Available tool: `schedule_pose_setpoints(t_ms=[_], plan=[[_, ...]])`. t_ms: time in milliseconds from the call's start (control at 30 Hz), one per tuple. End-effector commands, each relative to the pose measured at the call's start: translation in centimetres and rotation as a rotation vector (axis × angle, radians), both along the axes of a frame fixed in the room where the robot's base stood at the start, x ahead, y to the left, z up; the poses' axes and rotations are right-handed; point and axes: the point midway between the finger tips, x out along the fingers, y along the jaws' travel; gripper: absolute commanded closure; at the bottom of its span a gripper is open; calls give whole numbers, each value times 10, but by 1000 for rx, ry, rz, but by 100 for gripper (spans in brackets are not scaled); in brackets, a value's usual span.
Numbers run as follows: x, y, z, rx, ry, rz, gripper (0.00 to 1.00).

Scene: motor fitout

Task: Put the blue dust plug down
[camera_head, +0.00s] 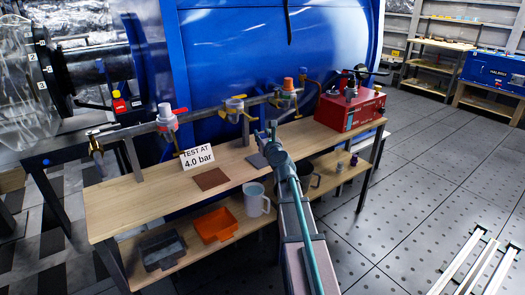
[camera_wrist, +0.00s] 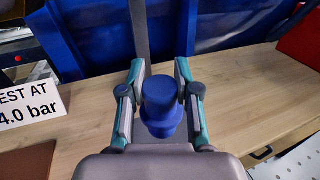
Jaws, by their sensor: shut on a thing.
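My gripper (camera_wrist: 160,78) is shut on the blue dust plug (camera_wrist: 161,104). The plug sits between the two teal-edged fingers in the wrist view, its rounded cap facing the camera. In the head view my gripper (camera_head: 268,136) is over the wooden workbench (camera_head: 145,197), close to a dark grey pad (camera_head: 257,160). The plug is too small to make out clearly there. I cannot tell whether its lower end touches anything.
A pipe manifold (camera_head: 205,112) with several valves runs behind my gripper. A brown mat (camera_head: 211,179) and a "TEST AT 4.0 bar" sign (camera_head: 197,157) are to the left. A red case (camera_head: 349,111) stands right. The lower shelf holds an orange bin (camera_head: 216,225) and white jug (camera_head: 256,200).

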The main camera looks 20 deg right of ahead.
Motion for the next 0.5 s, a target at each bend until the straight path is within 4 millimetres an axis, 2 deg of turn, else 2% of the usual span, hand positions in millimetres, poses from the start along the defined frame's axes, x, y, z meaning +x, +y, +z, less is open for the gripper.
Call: schedule_pose_setpoints(t_ms=[233, 400, 500], plan=[[10, -4, -13, 0, -1, 0, 100], [11, -5, -38, 1, 0, 0, 100], [11, -5, -45, 0, 0, 0, 100]])
